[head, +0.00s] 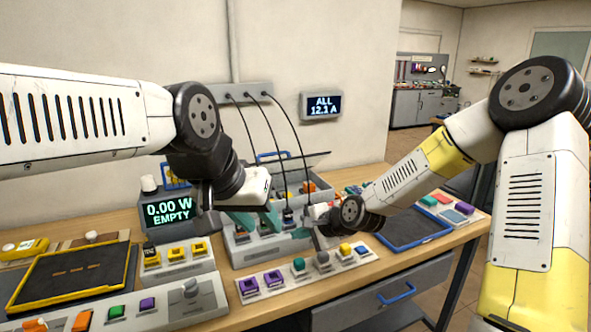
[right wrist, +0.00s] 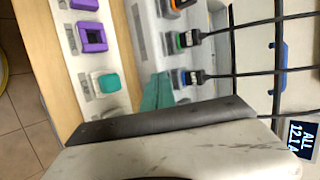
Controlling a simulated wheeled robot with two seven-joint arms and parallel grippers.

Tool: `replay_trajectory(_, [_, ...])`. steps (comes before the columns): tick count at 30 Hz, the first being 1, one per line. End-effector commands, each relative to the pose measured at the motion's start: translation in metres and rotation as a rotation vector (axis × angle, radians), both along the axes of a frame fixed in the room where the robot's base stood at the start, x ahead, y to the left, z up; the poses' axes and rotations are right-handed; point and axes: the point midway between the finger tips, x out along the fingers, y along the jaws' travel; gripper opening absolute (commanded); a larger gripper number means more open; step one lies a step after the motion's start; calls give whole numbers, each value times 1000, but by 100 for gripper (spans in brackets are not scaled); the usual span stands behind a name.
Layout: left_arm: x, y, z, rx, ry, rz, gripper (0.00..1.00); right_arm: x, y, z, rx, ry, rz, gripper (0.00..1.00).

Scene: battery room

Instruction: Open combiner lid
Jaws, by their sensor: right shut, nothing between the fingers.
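The combiner is a grey box (head: 245,254) in the middle of the bench, with black cables running into it. Its inside, with plugs (right wrist: 188,39), shows from above. A thin dark-edged panel, seen nearly edge-on, with a blue handle (head: 272,155), stands raised at its back; it looks like the lid. The blue handle also shows in the right wrist view (right wrist: 283,64). My left gripper (head: 255,220) is over the box's front left, its teal fingers apart. My right gripper (head: 301,233) is at the box's front right, shut and empty; its teal tip shows in the right wrist view (right wrist: 156,92).
A strip with purple, green and yellow switches (head: 300,277) lies in front of the box. A display reading 0.00 W EMPTY (head: 168,212) stands left. A yellow-edged dark tray (head: 70,275) is at far left, a blue-edged mat (head: 415,229) at right. Cables hang from the wall bracket (head: 215,96).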

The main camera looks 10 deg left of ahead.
Motion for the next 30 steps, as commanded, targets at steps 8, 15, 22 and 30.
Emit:
replay_trajectory(8, [0,0,0,0,0,0,36,8,58,5,489,172,-198,0])
replay_trajectory(15, [0,0,0,0,1,0,36,43,65,45,1029,363,-454,0])
replay_trajectory(22, [0,0,0,0,1,0,36,72,37,71,1384,476,-628,0])
replay_trajectory(30, [0,0,0,0,1,0,36,90,35,78,1466,497,-667,0])
